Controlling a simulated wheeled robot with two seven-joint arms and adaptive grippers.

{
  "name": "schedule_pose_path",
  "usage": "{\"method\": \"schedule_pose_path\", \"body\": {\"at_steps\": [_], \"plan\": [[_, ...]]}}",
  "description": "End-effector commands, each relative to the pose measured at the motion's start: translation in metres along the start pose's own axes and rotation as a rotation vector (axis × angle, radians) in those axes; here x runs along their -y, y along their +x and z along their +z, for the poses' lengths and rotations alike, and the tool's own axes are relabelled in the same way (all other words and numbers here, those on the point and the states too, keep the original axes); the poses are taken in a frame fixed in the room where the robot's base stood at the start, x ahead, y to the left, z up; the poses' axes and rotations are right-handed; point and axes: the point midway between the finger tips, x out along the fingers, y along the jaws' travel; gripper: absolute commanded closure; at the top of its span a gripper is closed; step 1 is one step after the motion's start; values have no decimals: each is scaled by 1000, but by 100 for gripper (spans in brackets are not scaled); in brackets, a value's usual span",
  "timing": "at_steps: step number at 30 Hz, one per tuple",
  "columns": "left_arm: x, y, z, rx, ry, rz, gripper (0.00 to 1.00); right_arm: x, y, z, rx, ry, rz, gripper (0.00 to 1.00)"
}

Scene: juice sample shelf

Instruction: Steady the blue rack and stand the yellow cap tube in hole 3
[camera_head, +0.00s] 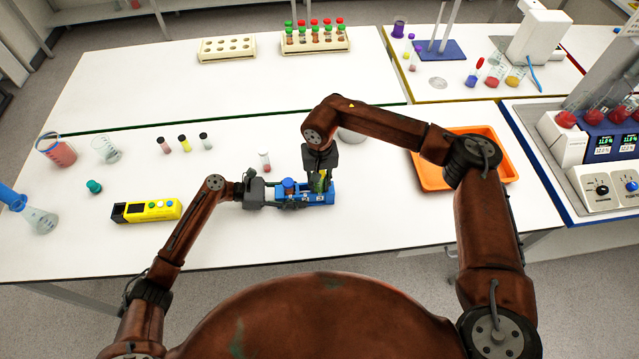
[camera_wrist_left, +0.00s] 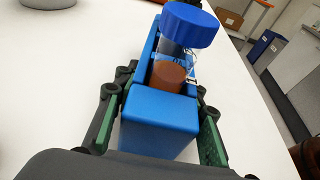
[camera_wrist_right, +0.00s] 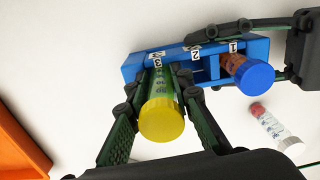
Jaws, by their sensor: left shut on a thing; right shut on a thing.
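The blue rack (camera_head: 328,190) stands on the white table; its end block also shows in the left wrist view (camera_wrist_left: 158,120). My left gripper (camera_head: 272,194) is shut on the rack's end, with one finger along each side. A blue cap tube (camera_wrist_right: 250,74) with brown contents stands in hole 1. Hole 2 (camera_wrist_right: 203,70) looks empty. My right gripper (camera_wrist_right: 165,92) is shut on the yellow cap tube (camera_wrist_right: 162,122), which holds green contents. The tube's lower end is at hole 3, by the label 3; I cannot tell how deep it sits.
A small capped tube (camera_head: 265,161) is just behind the rack. A yellow device (camera_head: 147,210) lies to the left, and several small tubes (camera_head: 184,143) stand behind it. An orange tray (camera_head: 428,176) is to the right. White racks (camera_head: 228,49) are at the back.

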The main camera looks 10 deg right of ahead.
Motion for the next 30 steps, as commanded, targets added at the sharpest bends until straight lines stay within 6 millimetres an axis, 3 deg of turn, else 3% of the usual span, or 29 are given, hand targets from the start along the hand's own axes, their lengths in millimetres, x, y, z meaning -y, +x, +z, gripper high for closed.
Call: {"method": "schedule_pose_path", "body": {"at_steps": [30], "plan": [[1, 1, 0, 1, 1, -2, 76, 0, -29, 1, 2, 0, 1, 100]]}}
